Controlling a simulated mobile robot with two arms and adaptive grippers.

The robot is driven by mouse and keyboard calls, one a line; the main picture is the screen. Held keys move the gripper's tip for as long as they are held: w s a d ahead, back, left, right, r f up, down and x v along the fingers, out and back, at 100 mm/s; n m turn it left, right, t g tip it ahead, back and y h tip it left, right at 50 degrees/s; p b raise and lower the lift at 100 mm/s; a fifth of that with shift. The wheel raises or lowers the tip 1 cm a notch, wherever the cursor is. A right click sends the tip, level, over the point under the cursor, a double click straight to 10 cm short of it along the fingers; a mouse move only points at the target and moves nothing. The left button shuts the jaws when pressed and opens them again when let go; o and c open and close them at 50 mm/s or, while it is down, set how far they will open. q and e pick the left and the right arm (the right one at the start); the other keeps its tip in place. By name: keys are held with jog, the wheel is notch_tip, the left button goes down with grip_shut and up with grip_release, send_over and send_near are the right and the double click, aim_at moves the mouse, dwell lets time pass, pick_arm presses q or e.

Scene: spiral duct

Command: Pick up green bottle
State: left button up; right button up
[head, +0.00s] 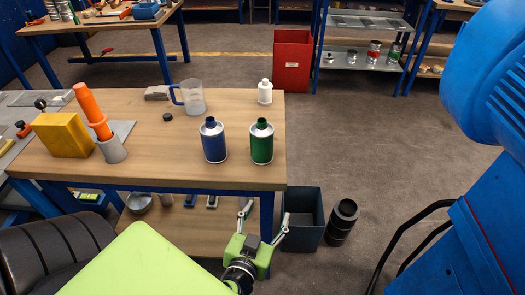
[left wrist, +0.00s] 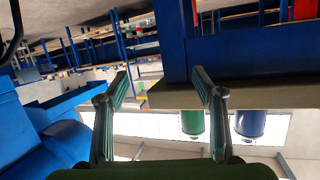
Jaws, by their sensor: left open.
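The green bottle (head: 262,143) stands upright near the right front corner of the wooden workbench (head: 200,177). A blue bottle (head: 213,142) stands just to its left. My left gripper (head: 265,212) is open and empty, off the bench's front edge, nearer to me than the green bottle and apart from it. In the left wrist view the open fingers (left wrist: 159,74) have nothing between them. The green bottle (left wrist: 192,121) shows there partly behind a finger, with the blue bottle (left wrist: 250,122) to its right. My right gripper is not in view.
A white bottle (head: 265,92) and a clear jug (head: 192,98) stand farther back on the bench. A grey cup with an orange object (head: 92,110) and a yellow block (head: 62,134) are at left. A dark bin (head: 303,218) stands beside the bench. A large blue vented machine (head: 490,80) is at right.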

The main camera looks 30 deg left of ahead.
aim_at(260, 150)
pick_arm(q)
jog(key=s+a+r+n+t+y, duration=0.1)
jog(key=a+r+n+t+y, duration=0.2)
jog(key=r, duration=1)
jog(key=shift+m+g, duration=0.3)
jog(key=shift+m, duration=0.1)
jog(key=p+x, duration=0.2)
jog(key=x, duration=0.2)
jog(key=a+p+x, duration=0.1)
jog(key=x, duration=0.3)
jog(key=shift+s+r+p, duration=0.2)
jog(key=shift+s+p, duration=0.05)
jog(key=shift+p, duration=0.1)
jog(key=shift+w+a+f, duration=0.1)
jog(key=shift+w+a, duration=0.1)
jog(key=shift+w, duration=0.25)
jog(key=p+x, duration=0.3)
jog(key=x, duration=0.1)
jog(key=shift+d, duration=0.15)
jog(key=shift+w+a+f, duration=0.15)
jog(key=shift+w+a, duration=0.05)
jog(key=shift+w, duration=0.35)
jog(key=c, duration=1.4)
